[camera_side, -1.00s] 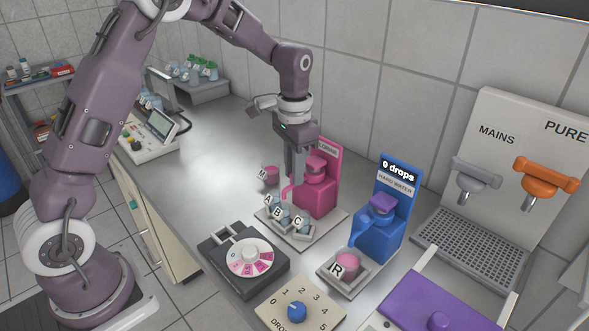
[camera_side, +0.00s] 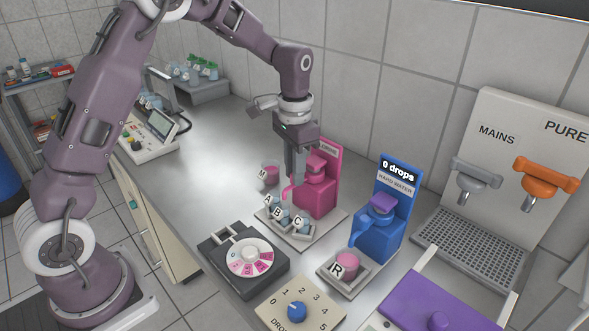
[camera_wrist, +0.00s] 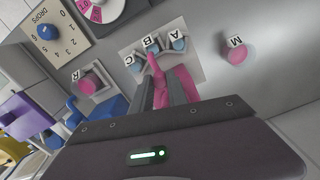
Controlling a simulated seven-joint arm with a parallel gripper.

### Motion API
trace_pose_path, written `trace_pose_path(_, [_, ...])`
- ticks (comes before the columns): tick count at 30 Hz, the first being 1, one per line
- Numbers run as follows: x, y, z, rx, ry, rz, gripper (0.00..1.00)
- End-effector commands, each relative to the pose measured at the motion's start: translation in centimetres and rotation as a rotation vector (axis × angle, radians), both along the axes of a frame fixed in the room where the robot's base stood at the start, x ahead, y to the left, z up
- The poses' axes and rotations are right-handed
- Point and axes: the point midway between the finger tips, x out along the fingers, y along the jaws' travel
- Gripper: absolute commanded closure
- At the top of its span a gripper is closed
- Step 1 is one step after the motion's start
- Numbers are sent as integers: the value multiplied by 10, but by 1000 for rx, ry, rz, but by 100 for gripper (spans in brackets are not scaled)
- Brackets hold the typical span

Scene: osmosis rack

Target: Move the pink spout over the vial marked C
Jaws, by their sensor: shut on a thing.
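The pink spout (camera_side: 286,191) comes off the pink dispenser (camera_side: 318,190) and shows between my fingers in the wrist view (camera_wrist: 153,62). My gripper (camera_side: 294,174) is shut on the spout; its fingers (camera_wrist: 160,88) hide part of it. Vials A (camera_side: 270,205), B (camera_side: 282,213) and C (camera_side: 301,226) stand in a row in a pale tray (camera_side: 310,238). In the wrist view the spout's tip points at vial B (camera_wrist: 154,48), with vial C (camera_wrist: 135,65) to its left and vial A (camera_wrist: 178,42) to its right. The exact height above the vials is unclear.
A pink vial M (camera_side: 270,173) stands behind the tray. A blue dispenser (camera_side: 378,230) with a purple knob and a pink vial R (camera_side: 347,265) are to the right. A dark dial box (camera_side: 243,262) and a drops dial (camera_side: 298,311) lie in front.

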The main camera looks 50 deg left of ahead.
Motion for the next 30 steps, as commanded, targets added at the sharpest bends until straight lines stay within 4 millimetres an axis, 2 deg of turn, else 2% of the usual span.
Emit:
trace_pose_path(21, [7, -27, 1, -2, -4, 434, 100])
trace_pose_path(30, [11, -33, 1, -2, -6, 539, 100])
